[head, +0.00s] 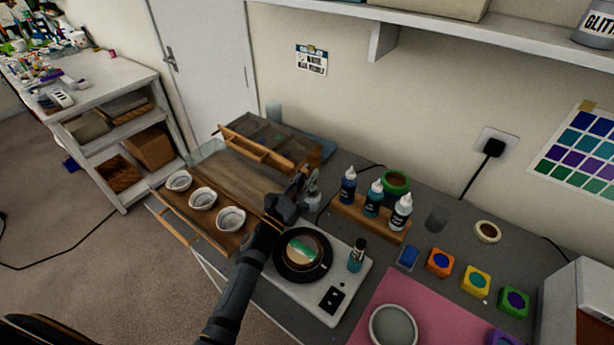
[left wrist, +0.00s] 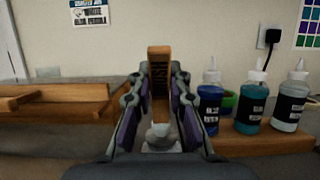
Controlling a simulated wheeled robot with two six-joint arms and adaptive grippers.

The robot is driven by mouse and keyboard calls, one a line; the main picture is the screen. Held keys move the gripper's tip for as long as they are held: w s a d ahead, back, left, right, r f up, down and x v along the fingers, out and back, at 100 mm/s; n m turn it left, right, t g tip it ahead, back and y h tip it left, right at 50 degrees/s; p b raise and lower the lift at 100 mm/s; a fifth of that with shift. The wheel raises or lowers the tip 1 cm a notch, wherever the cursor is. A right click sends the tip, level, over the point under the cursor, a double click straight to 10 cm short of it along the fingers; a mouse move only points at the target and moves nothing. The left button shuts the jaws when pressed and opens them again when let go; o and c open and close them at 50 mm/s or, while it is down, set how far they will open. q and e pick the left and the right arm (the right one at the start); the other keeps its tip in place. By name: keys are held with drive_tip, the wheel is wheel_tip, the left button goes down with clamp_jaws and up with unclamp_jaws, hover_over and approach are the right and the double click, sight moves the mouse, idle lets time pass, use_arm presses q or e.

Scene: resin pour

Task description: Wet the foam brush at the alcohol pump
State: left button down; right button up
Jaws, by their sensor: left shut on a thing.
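My left gripper (head: 297,188) is over the worktop, between the tray of cups and the bottle rack. The foam end cannot be made out. The alcohol pump (head: 312,192), a small pale grey vessel, stands just right of the gripper in the head view. A pale rounded top, likely the pump (left wrist: 160,134), shows below the handle in the left wrist view. I cannot tell whether brush and pump touch. My right gripper is out of view.
A wooden tray with three white cups (head: 203,198) lies left of my arm. A turntable (head: 302,255) sits on a white base close to my forearm. A wooden rack (head: 368,219) holds three dropper bottles on the right. A divided wooden box (head: 258,150) stands behind.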

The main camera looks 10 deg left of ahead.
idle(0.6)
use_arm(q)
wheel_tip(320, 180, up, 7)
drive_tip(key=p, duration=0.5)
drive_tip(key=shift+f, duration=0.1)
idle(0.6)
drive_tip(key=s+a+f+n+t+y+b, duration=0.1)
drive_tip(key=s+a+f+n+y+b, duration=0.1)
drive_tip(key=s+y, duration=0.6)
drive_tip(key=s+a+f+n, duration=0.1)
drive_tip(key=a+n, duration=0.1)
drive_tip(key=a, duration=0.1)
drive_tip(key=shift+s+f+t, duration=0.2)
drive_tip(key=shift+s+t, duration=0.05)
drive_tip(key=shift+t, duration=0.05)
drive_tip(key=shift+a, duration=0.1)
